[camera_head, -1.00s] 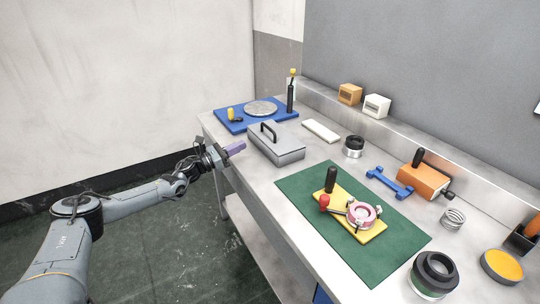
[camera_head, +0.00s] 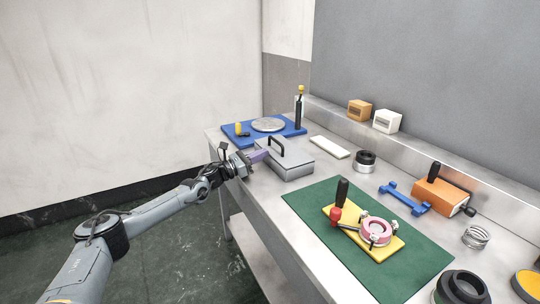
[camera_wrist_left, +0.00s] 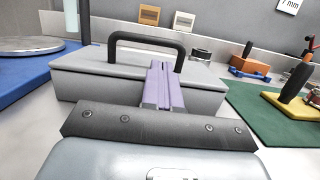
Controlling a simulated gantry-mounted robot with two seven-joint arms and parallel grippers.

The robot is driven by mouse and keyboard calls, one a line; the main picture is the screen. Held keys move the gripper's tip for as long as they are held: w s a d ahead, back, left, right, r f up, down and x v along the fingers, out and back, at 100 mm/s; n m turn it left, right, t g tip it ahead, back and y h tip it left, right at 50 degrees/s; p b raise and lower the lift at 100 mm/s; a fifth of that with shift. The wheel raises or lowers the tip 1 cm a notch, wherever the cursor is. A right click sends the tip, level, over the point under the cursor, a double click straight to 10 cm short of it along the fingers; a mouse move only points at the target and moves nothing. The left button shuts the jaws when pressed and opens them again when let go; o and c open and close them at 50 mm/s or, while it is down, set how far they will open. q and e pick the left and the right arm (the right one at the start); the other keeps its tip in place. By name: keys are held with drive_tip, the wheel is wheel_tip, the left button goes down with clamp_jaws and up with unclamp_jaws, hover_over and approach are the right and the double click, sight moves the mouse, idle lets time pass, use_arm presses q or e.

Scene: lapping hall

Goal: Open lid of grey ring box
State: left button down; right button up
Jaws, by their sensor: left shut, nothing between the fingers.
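The grey ring box (camera_head: 290,166) stands on the metal bench with its lid shut and a black arched handle (camera_head: 277,144) on top. In the left wrist view the box (camera_wrist_left: 90,82) is straight ahead, with the handle (camera_wrist_left: 117,46) upright on the lid. My left gripper (camera_head: 262,156) is at the box's left side, close to the handle. Its purple fingers (camera_wrist_left: 162,88) are shut with nothing between them and point toward the handle, covering part of the box front. Whether they touch the box or handle I cannot tell. My right gripper is not in view.
A blue mat (camera_head: 238,140) with a round metal plate (camera_head: 268,124) lies behind the box. A white block (camera_head: 329,147) and a black-and-silver ring (camera_head: 365,161) stand to the right. A green mat (camera_head: 400,275) with a yellow fixture (camera_head: 387,249) lies in front.

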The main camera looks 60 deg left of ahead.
use_arm(q)
drive_tip(key=shift+b+x, duration=0.6)
drive_tip(key=shift+x, duration=1.35)
drive_tip(key=shift+r, duration=0.15)
